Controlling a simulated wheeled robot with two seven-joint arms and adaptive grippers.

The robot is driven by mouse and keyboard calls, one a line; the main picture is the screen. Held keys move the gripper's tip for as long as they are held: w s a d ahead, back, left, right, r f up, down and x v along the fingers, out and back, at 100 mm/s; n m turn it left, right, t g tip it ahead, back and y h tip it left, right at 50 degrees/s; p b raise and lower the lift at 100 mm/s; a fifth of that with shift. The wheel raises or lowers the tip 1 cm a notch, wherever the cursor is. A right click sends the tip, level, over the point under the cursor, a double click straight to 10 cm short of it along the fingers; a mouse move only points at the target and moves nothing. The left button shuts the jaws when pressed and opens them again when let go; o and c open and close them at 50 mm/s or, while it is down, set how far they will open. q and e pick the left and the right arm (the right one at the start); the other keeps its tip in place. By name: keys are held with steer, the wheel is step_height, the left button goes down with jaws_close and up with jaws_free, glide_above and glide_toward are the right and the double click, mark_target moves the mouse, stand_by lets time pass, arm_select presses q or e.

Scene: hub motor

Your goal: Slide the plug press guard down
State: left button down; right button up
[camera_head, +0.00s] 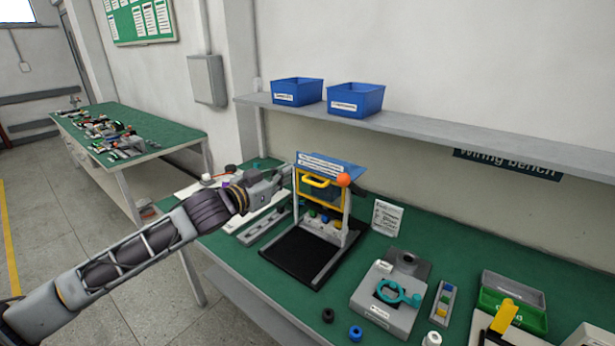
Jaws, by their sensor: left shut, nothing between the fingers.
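The plug press (297,256) stands on the green bench, with a black base and an upright frame. Its guard (319,190) is a dark panel with a yellow handle (317,181), high in the frame under a blue sign. Below the guard, the opening shows several small coloured parts. An orange ball (343,180) sits at the frame's upper right. My left gripper (283,177) is shut and empty, just left of the frame at about handle height. I cannot tell whether it touches the frame. My right gripper is not in view.
A grey fixture with a teal ring (398,292) stands right of the press, beside a small card (386,217). A green box (512,302) is further right. Two blue bins (356,99) sit on the shelf (430,126) above.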

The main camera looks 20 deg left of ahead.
arm_select(q)
steer(key=shift+w+a+f+n, duration=0.1)
steer(key=shift+f+n, duration=0.05)
steer(key=shift+n, duration=0.55)
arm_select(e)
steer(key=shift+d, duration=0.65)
arm_select(q)
steer(key=shift+w, duration=0.1)
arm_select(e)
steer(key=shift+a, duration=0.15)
arm_select(q)
steer(key=w+d+f+p, duration=0.1)
steer(key=w+f, duration=0.1)
steer(key=w, duration=0.3)
steer(key=w+d+f, duration=0.2)
steer(key=w, duration=0.2)
steer(key=shift+w+d+f+p, duration=0.3)
steer(key=shift+w+p, duration=0.05)
steer(key=shift+w, duration=0.05)
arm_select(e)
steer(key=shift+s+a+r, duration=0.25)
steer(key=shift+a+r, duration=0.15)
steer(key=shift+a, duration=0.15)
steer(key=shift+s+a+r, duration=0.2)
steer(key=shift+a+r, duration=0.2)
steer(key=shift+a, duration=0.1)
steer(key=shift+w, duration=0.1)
